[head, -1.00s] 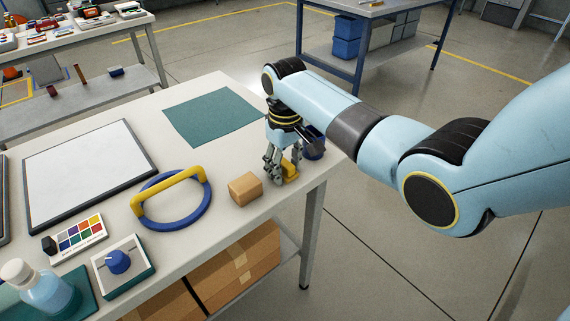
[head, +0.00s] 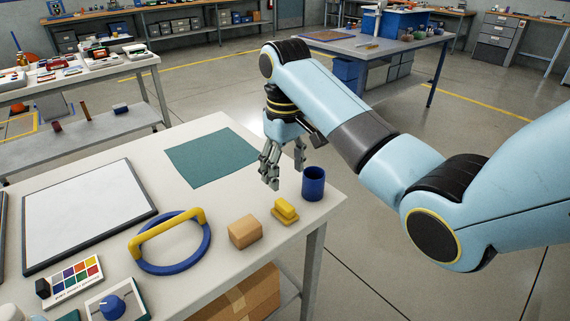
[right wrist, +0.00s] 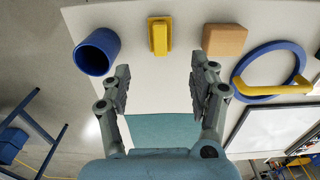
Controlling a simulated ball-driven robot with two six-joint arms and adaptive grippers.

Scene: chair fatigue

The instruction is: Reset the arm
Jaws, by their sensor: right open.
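My right gripper (head: 284,172) is open and empty, held above the table (head: 220,215) near its right edge. A yellow block with a raised top (head: 285,211) sits on the table, apart from the fingers; it also shows in the right wrist view (right wrist: 159,36), beyond the open fingertips. A blue cup (head: 313,184) stands upright to its right, near the table's corner. A tan wooden block (head: 244,232) sits to its left. My right arm reaches in from the right of the head view. My left gripper is not in view.
A blue ring with a yellow handle (head: 170,240), a whiteboard (head: 88,213), a colour card (head: 75,282) and a blue-knob box (head: 115,306) lie on the left. A green mat (head: 212,157) lies flat at the back. Open floor lies beyond the table's right edge.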

